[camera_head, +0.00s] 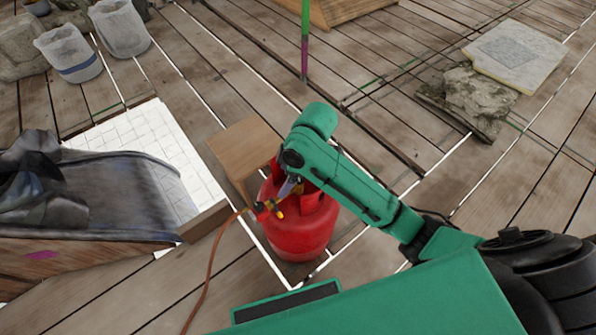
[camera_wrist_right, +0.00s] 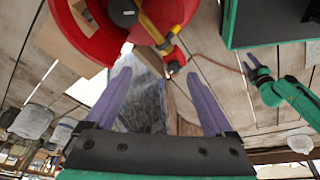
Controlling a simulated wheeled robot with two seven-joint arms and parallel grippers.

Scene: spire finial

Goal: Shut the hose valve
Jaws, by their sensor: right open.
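A red gas cylinder (camera_head: 305,232) stands upright on the deck, and its body also shows in the right wrist view (camera_wrist_right: 90,40). The hose valve with a yellow lever (camera_wrist_right: 150,32) and red fitting (camera_wrist_right: 174,67) is at its top; in the head view the valve (camera_head: 268,206) is at its left side. An orange hose (camera_head: 212,262) runs from it to the lower left. My right gripper (camera_head: 287,188) is over the cylinder top, close to the valve. In its wrist view the fingers (camera_wrist_right: 158,76) are apart, with nothing clearly held; contact is unclear. My left gripper (camera_wrist_right: 256,70) is small there.
A wooden box (camera_head: 245,145) stands behind the cylinder. A dark sheet-covered stack (camera_head: 120,200) is on the left, beside white tiles (camera_head: 150,130). Buckets (camera_head: 70,55), a green and purple pole (camera_head: 305,40) and stones (camera_head: 475,95) are farther back. Deck boards between are bare.

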